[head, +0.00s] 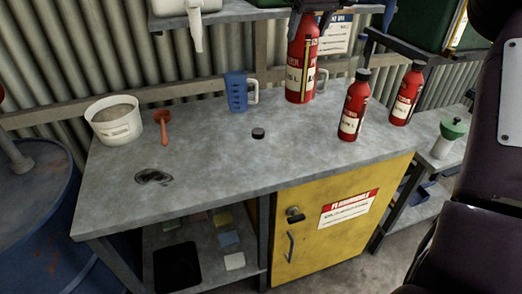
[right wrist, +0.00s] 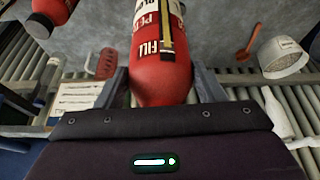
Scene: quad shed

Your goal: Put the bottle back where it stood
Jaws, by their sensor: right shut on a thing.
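A red bottle (head: 302,62) with a white label and a yellow stripe is upright over the back of the grey workbench (head: 215,150). I cannot tell whether its base touches the top. My right gripper (head: 318,6) is at its upper end, partly cut off by the top edge. In the right wrist view my right gripper (right wrist: 162,85) has a finger on each side of the red bottle (right wrist: 160,50) and is shut on it. Two similar red bottles with dark caps, a nearer one (head: 354,106) and a farther one (head: 406,95), stand to the right. My left gripper is not in view.
A blue jug (head: 237,92) stands left of the held bottle; another handled vessel (head: 321,80) is partly hidden behind it. A dark round piece (head: 258,133), an orange scoop (head: 162,126) and a white bucket (head: 114,121) are on the bench. A shelf (head: 225,14) runs above.

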